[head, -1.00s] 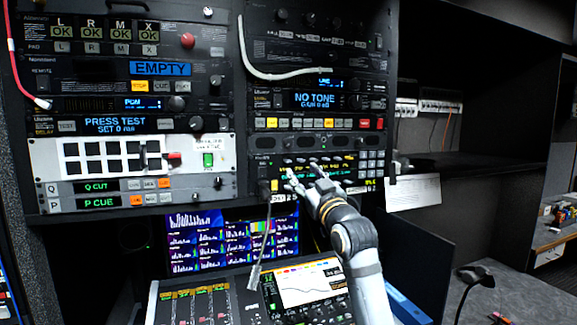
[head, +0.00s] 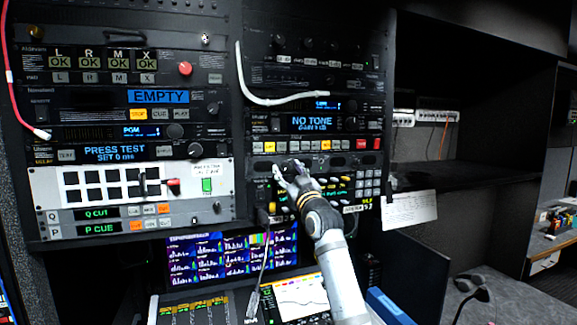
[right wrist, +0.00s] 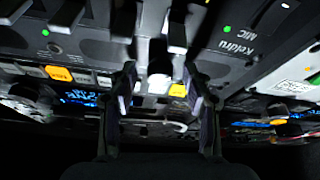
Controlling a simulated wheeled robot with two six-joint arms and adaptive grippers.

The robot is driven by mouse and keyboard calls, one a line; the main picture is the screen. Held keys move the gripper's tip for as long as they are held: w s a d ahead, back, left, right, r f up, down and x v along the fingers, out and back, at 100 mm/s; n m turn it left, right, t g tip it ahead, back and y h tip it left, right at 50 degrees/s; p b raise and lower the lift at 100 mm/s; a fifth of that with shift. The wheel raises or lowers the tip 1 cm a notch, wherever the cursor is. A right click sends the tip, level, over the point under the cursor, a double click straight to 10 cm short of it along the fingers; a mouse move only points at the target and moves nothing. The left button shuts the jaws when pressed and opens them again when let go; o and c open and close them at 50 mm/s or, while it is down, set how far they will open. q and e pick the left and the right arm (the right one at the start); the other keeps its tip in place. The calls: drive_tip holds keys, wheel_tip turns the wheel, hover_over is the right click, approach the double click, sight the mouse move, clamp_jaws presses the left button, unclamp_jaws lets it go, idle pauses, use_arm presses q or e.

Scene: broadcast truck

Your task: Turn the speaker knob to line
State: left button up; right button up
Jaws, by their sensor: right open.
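My right gripper (head: 281,169) is open and empty, in front of the right rack, just below the NO TONE unit (head: 312,122) and its row of buttons. Two small source screens have round knobs: a right one (head: 353,105) beside a blurred blue screen, and a left one (head: 175,131) beside a screen reading PGM. I cannot tell which is the speaker knob. My left gripper is not in view.
A white cable (head: 275,100) hangs across the right rack and a red cable (head: 12,80) runs down the left. Monitors (head: 225,258) and a mixing desk (head: 190,305) lie below. The shelf space at right (head: 470,170) is largely clear.

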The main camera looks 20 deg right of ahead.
clamp_jaws()
